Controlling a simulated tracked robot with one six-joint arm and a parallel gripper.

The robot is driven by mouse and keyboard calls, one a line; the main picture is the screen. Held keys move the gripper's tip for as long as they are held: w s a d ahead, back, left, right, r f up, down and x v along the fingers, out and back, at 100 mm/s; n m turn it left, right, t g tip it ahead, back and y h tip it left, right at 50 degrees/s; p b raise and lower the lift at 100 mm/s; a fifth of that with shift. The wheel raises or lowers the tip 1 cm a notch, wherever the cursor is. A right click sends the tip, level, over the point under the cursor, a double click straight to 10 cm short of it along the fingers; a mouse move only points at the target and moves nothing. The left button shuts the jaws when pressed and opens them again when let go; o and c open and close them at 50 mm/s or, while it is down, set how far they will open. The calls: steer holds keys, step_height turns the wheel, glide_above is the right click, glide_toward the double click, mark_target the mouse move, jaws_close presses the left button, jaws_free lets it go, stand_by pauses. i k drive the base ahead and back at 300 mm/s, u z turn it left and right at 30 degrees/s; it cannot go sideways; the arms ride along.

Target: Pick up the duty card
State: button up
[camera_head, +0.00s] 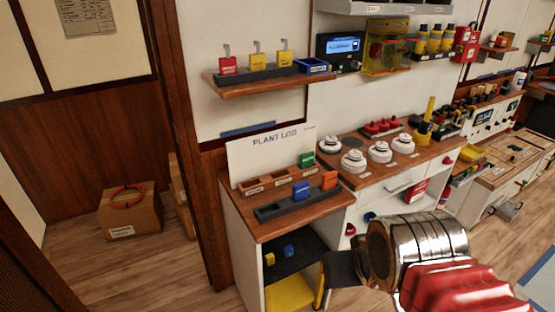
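No card in view is labelled as the duty card, so I cannot tell which thing it is. A white board (268,152) reading "PLANT LOG" stands upright at the back of the wooden-topped cabinet. In front of it, a green block (306,160) sits in the back rack, and a blue block (301,190) and an orange block (329,180) sit in the dark front rack (275,212). My arm enters from the lower right. Its dark end, my gripper (340,268), is in front of the cabinet's right side, below the top, and appears to touch nothing. Its finger opening is unclear.
A wall shelf (262,86) holds red and yellow padlock-like tags and a blue tray. White round devices (380,152) stand on the counter to the right. The open cabinet holds a yellow bin (290,292). A cardboard box (130,212) stands on the floor at left.

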mark_target(306, 158)
steer(key=u, duration=0.55)
steer(key=i, duration=0.9)
steer(key=u, duration=0.4)
